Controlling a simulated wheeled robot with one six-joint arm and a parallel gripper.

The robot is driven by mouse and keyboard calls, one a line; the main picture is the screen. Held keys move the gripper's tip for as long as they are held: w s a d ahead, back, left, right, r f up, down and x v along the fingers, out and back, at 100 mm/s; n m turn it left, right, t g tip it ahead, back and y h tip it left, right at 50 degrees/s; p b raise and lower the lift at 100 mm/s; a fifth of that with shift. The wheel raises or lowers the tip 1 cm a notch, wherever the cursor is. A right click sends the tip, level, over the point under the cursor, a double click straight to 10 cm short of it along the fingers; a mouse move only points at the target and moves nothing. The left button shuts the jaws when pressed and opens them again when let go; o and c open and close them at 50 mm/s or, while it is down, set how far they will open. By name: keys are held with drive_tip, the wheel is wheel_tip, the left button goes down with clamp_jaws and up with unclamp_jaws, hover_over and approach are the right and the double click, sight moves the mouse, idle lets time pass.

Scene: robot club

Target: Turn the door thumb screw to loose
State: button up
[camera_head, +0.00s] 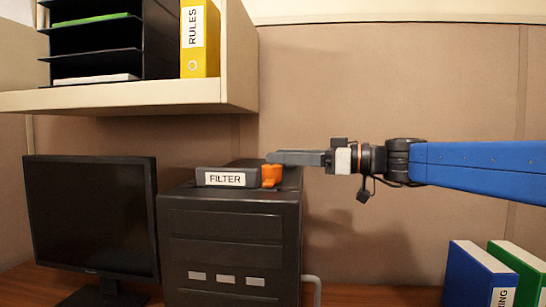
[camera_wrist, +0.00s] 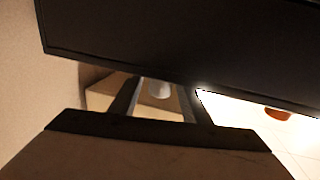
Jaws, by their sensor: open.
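An orange knob (camera_head: 271,175), which looks like the thumb screw, sits at the right end of the grey box labelled FILTER (camera_head: 225,177) on top of the dark computer tower (camera_head: 230,223). My gripper (camera_head: 272,157) reaches in level from the right. Its tip is at the knob's upper edge in the head view; I cannot tell whether they touch. The gripper is open, with its fingers seen edge-on. The wrist view shows two dark fingers apart, with a pale cylinder and a beige surface beyond the gap. I cannot make out the knob there.
A monitor (camera_head: 90,220) stands left of the tower. A shelf (camera_head: 130,97) with black trays (camera_head: 95,50) and a yellow RULES binder (camera_head: 199,40) hangs above. Blue (camera_head: 475,275) and green (camera_head: 520,270) binders stand at right. A large dark panel (camera_wrist: 190,40) fills the upper wrist view.

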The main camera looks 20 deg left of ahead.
drive_tip(key=shift+a, duration=1.5)
drive_tip(key=c, duration=1)
drive_tip(key=shift+s+n+g, duration=0.15)
drive_tip(key=shift+n+g, duration=0.35)
drive_tip(key=shift+g, duration=0.2)
drive_tip(key=shift+s+n+g, duration=0.15)
drive_tip(key=shift+n+g, duration=0.35)
drive_tip(key=shift+g, duration=0.2)
drive_tip(key=shift+c, duration=0.2)
drive_tip(key=shift+s+d+n+g+h, duration=0.1)
drive_tip(key=shift+s+n+g+h, duration=0.2)
drive_tip(key=shift+n+g+h, duration=0.5)
drive_tip(key=shift+s+d+n+g+h, duration=0.1)
drive_tip(key=shift+s+n+g, duration=0.3)
drive_tip(key=shift+g, duration=0.8)
drive_tip(key=shift+w, duration=0.15)
drive_tip(key=o, duration=1)
drive_tip(key=shift+o, duration=0.2)
